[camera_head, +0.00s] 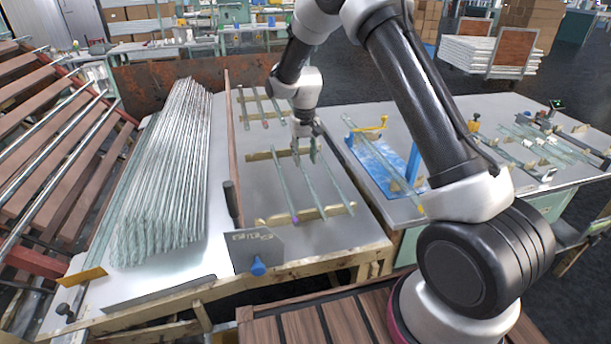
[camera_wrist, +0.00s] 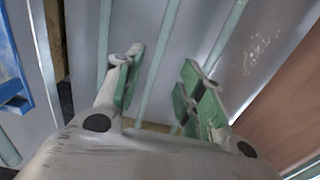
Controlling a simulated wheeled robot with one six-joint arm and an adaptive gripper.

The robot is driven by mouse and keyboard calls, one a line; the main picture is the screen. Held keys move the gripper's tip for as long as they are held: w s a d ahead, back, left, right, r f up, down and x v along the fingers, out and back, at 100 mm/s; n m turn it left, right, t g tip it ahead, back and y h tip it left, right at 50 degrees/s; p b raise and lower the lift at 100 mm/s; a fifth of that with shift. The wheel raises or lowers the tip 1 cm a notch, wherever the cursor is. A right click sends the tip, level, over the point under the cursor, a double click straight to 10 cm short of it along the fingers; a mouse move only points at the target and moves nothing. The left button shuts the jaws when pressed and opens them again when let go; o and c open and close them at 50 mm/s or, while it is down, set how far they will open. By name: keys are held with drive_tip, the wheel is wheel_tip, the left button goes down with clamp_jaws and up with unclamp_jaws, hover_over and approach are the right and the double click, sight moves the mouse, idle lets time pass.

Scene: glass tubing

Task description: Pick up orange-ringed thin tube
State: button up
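Three thin pale-green glass tubes lie side by side in the middle of the table in the camera_head view: a left tube (camera_head: 284,188), a middle tube (camera_head: 310,190) and a right tube (camera_head: 338,183). The left one has a purple mark at its near end. I cannot make out an orange ring on any of them. My gripper (camera_head: 305,152) is over their far part, pointing down. In the wrist view my gripper (camera_wrist: 162,84) is open, with green pads apart and one tube (camera_wrist: 160,60) running between them in the picture. I cannot tell its depth below the fingertips.
The tubes rest across yellowish wooden strips (camera_head: 313,214). A large bundle of tubes (camera_head: 168,170) lies to the left, beyond a wooden divider (camera_head: 231,150). A blue tray (camera_head: 385,163) is on the table to the right. A grey plate (camera_head: 255,248) stands at the front.

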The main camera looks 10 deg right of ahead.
sight(305, 172)
wheel_tip(305, 172, down, 6)
drive_tip(key=shift+w+d, duration=0.15)
clamp_jaws()
